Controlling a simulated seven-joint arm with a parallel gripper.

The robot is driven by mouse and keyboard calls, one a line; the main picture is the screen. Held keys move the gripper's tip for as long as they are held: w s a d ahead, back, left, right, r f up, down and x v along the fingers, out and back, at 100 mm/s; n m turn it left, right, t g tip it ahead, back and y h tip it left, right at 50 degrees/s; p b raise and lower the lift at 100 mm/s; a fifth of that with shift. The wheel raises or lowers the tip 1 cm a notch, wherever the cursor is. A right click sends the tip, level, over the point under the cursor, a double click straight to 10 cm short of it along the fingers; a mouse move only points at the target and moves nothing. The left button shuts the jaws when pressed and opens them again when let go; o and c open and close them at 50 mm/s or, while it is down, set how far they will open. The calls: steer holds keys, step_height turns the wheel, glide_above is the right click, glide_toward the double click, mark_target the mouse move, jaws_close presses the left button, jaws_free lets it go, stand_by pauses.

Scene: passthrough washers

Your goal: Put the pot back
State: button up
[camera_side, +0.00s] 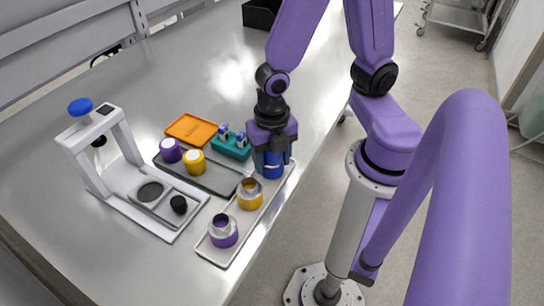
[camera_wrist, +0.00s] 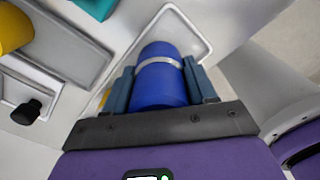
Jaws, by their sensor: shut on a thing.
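A blue pot (camera_side: 270,167) with a pale band is at the far end of the long white tray (camera_side: 218,257). It also shows in the wrist view (camera_wrist: 160,75), between two blue-grey fingers. My gripper (camera_side: 271,158) is above the tray, with its fingers shut on the sides of the pot. It also fills the lower part of the wrist view (camera_wrist: 162,88). I cannot tell whether the pot's base touches the tray. A yellow pot (camera_side: 249,201) and a purple pot (camera_side: 223,238), each with a metallic ring, stand nearer on the same tray.
A white press-like stand (camera_side: 91,178) with a blue knob is at the left. A grey tray (camera_side: 224,184) carries purple (camera_side: 170,152) and yellow (camera_side: 195,166) white-topped pieces. An orange tray (camera_side: 190,127) and a teal holder (camera_side: 236,152) lie behind. The table's right edge is close by.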

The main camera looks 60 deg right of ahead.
steer(key=shift+f, duration=0.15)
steer(key=o, duration=1.3)
step_height(320, 180, up, 12)
steer(key=shift+r, duration=0.1)
steer(key=m, duration=0.1)
steer(key=s+m, duration=0.1)
steer(key=shift+s+d+m, duration=0.1)
steer(key=shift+d+m, duration=0.25)
steer(key=shift+m, duration=0.05)
steer(key=s+d+m, duration=0.1)
steer(key=m, duration=0.3)
steer(key=s+m, duration=0.2)
steer(key=m, duration=0.2)
steer(key=s+d+f+m, duration=0.1)
steer(key=s+m, duration=0.1)
steer(key=m, duration=0.3)
steer(key=shift+d, duration=0.35)
